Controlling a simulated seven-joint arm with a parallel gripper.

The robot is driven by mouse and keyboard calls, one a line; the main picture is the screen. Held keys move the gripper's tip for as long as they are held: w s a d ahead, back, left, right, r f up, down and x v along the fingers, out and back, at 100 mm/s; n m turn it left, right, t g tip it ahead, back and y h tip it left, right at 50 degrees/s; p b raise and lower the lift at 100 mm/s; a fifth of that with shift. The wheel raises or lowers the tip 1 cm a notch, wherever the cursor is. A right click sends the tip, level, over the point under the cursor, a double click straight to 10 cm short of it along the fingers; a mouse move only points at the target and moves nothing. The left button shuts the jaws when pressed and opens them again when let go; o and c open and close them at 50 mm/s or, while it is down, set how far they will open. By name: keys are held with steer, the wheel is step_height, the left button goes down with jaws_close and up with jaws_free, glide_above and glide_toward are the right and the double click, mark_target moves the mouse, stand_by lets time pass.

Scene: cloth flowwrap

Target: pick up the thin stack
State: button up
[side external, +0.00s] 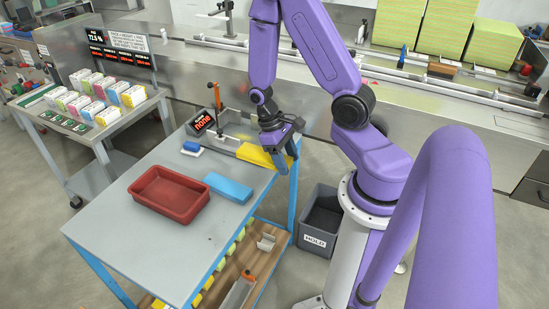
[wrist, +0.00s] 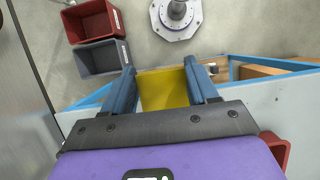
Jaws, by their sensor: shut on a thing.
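A flat yellow stack (side external: 256,156) is at the far right corner of the grey table, beside the small scale area. My gripper (side external: 284,158) is over its right end, with the blue fingers pointing down. In the wrist view the yellow stack (wrist: 164,90) lies between the two fingers of my gripper (wrist: 162,76), and they are shut on it. The side view does not clearly show whether the stack touches the table. A flat light blue pack (side external: 228,187) lies apart from my gripper, near the table's middle.
A red tray (side external: 170,196) stands on the table (side external: 125,220) left of the blue pack. A small display (side external: 203,122) reading "none" stands at the back edge. A grey HOLD bin (side external: 320,222) is on the floor to the right. The front of the table is clear.

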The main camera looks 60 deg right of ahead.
steer(key=shift+s+a+r, duration=0.2)
steer(key=shift+s+r, duration=0.05)
steer(key=shift+s, duration=0.3)
steer(key=shift+s+a+r, duration=0.2)
steer(key=shift+s+r, duration=0.05)
steer(key=shift+s, duration=0.25)
steer(key=shift+s+a+r, duration=0.2)
steer(key=shift+s+r, duration=0.05)
steer(key=shift+s, duration=0.3)
glide_above(189, 207)
steer(key=s, duration=0.1)
steer(key=f, duration=0.7)
steer(key=shift+s+d+f, duration=0.1)
steer(key=shift+d+f, duration=0.1)
steer(key=shift+f, duration=0.2)
steer(key=shift+w+a+f, duration=0.1)
steer(key=shift+w+f, duration=0.35)
steer(key=shift+f, duration=0.1)
steer(key=shift+w+f, duration=0.15)
steer(key=shift+f, duration=1.5)
